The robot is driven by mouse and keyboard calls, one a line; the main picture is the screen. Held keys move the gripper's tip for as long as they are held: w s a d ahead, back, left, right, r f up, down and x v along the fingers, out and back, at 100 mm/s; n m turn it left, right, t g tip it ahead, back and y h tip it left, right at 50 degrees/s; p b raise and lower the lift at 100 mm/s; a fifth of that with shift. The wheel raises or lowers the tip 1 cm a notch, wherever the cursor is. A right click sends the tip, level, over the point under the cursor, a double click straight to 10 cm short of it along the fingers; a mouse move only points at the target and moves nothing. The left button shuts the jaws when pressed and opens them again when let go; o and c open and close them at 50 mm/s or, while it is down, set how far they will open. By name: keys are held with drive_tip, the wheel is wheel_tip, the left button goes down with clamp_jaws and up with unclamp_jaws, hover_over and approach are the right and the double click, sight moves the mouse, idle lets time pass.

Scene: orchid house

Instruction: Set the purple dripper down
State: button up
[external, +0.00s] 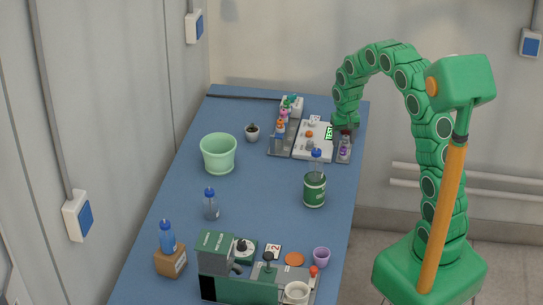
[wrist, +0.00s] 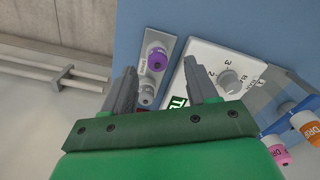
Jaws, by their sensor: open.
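The purple dripper (wrist: 157,57) stands in a narrow grey rack (wrist: 161,36) on the blue table, with its purple collar facing me. In the external view the dripper (external: 344,153) is at the table's right edge, by the white test board. My gripper (wrist: 160,72) is open, its two fingers apart on either side of the rack. The purple dripper shows just beyond the fingertips, with nothing visibly gripped. In the external view my arm's end (external: 345,122) is low over the rack's far part; its fingers are hard to make out there.

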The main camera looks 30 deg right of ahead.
sight(341, 148)
drive_tip(key=shift+w+d+f, duration=0.1)
drive_tip(key=shift+d+f, duration=0.05)
drive_tip(key=shift+f, duration=0.95)
drive_tip(key=shift+w+d+f, duration=0.1)
drive_tip(key=shift+f, duration=0.95)
clamp_jaws()
drive_tip(key=shift+r, duration=0.6)
wheel_tip(341, 148, up, 2)
drive_tip(key=shift+s+r, duration=0.1)
drive_tip(key=shift+s, duration=0.05)
drive_tip(key=s+a+r, duration=0.1)
drive_tip(key=s+r, duration=0.8)
drive_tip(key=s, duration=0.4)
drive_tip(key=shift+s+a+r, duration=0.2)
drive_tip(key=shift+s+r, duration=0.1)
drive_tip(key=shift+s, duration=0.05)
